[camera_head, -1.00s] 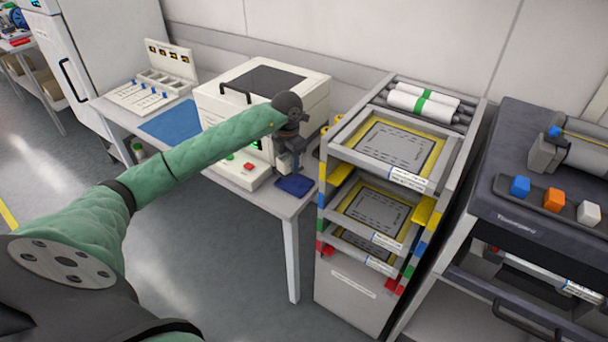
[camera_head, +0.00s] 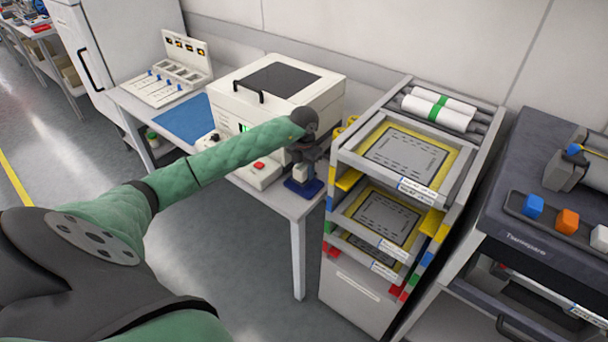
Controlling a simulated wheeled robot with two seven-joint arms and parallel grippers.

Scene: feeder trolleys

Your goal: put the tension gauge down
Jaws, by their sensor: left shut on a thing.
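My left gripper (camera_head: 304,158) reaches in over the front right corner of the white table and points down. It is shut on the tension gauge (camera_head: 300,173), a small pale grey body that shows only in part below the dark wrist. The gauge is just above or on a small dark blue pad (camera_head: 303,188); I cannot tell whether it touches. The gripper's fingers are mostly hidden by the wrist and too small to make out. My right gripper is not in view.
A white machine (camera_head: 270,92) with a dark lid stands behind my left arm, with a red-button box (camera_head: 262,168) in front. A rack (camera_head: 350,285) of framed stencils stands close to the right of the gripper. A blue mat (camera_head: 187,118) lies bare on the table's left.

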